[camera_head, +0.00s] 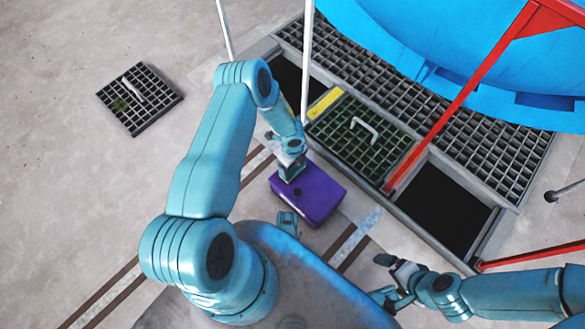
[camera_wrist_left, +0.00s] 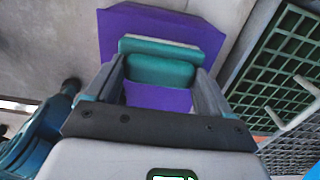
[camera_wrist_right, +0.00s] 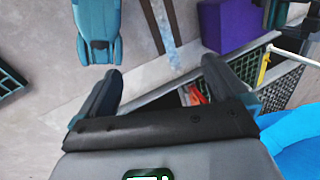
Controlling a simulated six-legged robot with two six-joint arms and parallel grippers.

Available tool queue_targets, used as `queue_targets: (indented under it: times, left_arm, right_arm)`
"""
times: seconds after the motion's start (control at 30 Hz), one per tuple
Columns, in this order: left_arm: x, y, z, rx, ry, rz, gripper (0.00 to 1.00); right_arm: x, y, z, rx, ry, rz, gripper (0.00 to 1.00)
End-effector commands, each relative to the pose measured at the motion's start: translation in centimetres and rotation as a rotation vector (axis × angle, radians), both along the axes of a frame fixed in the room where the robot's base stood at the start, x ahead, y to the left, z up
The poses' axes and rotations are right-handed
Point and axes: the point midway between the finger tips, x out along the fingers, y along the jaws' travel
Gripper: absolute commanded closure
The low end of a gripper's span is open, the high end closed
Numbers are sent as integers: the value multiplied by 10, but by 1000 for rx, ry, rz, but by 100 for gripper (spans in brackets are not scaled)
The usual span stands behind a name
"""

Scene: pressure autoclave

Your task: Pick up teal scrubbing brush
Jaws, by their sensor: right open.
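The teal scrubbing brush (camera_wrist_left: 160,68) shows in the left wrist view as a teal block with a paler edge, in front of the purple box (camera_wrist_left: 118,35). My left gripper (camera_wrist_left: 160,78) has its fingers against both sides of the brush, closer together than my right gripper's fingers. In the head view my left gripper (camera_head: 291,168) is above the left part of the purple box (camera_head: 318,203) and mostly hides the brush. I cannot tell whether the brush touches the box. My right gripper (camera_head: 388,278) is open and empty; its spread fingers also show in the right wrist view (camera_wrist_right: 162,72).
Dark open pits (camera_head: 435,208) lie in the floor right of the box. A green grate (camera_head: 350,148) with a white handle lies between them. A loose grate (camera_head: 138,98) lies at left. White posts (camera_head: 306,60), red bars (camera_head: 460,97) and a blue vessel (camera_head: 450,45) stand nearby.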

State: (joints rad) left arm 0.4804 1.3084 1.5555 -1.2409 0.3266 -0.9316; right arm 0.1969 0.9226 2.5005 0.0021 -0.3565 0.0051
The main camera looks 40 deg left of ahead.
Motion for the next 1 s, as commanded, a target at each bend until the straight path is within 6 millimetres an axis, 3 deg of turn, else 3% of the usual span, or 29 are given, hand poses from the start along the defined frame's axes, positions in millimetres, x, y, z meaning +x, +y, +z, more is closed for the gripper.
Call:
queue_targets:
  times: [0.03, 0.07, 0.1, 0.37, 0.57, 0.67, 1.0]
  left_arm:
    - [0, 0, 0, 0, 1, 0, 39]
    - [0, 0, 0, 0, 1, 0, 49]
    - [0, 0, 0, 0, 1, 0, 51]
    - [0, 0, 1, 0, 1, 0, 51]
    - [1, 0, 20, 1, -1, -1, 51]
    - [1, 0, 42, 1, -2, -2, 51]
    - [1, 0, 146, 1, -2, 0, 51]
  right_arm:
    - [0, 0, 0, 0, 0, 0, 0]
    - [0, 0, 0, 0, 0, 0, 0]
    - [0, 0, 0, 0, 0, 0, 0]
    - [0, 0, 1, 0, 1, 1, 0]
    - [-2, 1, 9, 2, 3, 5, 0]
    - [-3, 3, 17, 2, 6, 12, 0]
    - [-11, 10, 54, 8, 18, 42, 0]
